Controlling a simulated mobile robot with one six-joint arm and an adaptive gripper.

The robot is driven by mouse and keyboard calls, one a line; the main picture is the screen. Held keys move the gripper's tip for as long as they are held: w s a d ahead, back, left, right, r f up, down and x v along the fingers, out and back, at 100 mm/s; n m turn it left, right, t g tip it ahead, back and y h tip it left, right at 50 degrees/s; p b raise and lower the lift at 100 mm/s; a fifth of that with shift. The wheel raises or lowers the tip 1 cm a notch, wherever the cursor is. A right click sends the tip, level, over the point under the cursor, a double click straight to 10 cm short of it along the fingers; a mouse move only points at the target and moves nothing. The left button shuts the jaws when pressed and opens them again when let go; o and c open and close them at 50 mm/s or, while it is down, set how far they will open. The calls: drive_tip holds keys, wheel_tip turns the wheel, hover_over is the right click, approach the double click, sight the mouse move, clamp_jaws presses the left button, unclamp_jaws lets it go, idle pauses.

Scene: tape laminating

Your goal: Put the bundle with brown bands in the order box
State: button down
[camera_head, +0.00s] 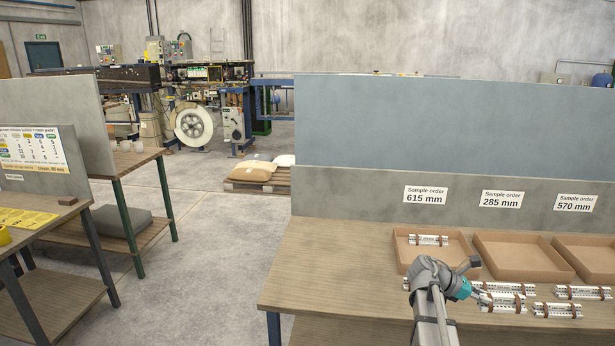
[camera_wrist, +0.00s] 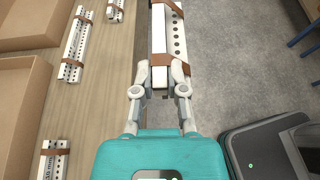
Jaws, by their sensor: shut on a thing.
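My gripper (camera_head: 481,295) is shut on a white perforated bundle with brown bands (camera_head: 506,302). In the wrist view, the fingers (camera_wrist: 162,78) close on the bundle's near end around a brown band, and the bundle (camera_wrist: 177,38) points away from me, by the table edge. Three shallow cardboard order boxes stand at the back of the table, under signs for 615 mm (camera_head: 398,250), 285 mm (camera_head: 525,257) and 570 mm (camera_head: 590,262). The 615 mm box holds a brown-banded bundle (camera_head: 428,240). The 285 mm box looks empty; the 570 mm box is cut off.
Other brown-banded bundles lie on the table in front of the boxes, at the right (camera_head: 583,292) and near the front (camera_head: 557,310). A grey panel (camera_head: 350,195) rises behind the boxes. The table's left part (camera_head: 330,265) is clear.

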wheel_tip(320, 180, up, 7)
drive_tip(key=p, duration=0.5)
drive_tip(key=shift+f+p, duration=0.15)
drive_tip(key=shift+p, duration=0.25)
drive_tip(key=shift+s+d, duration=0.1)
idle(0.6)
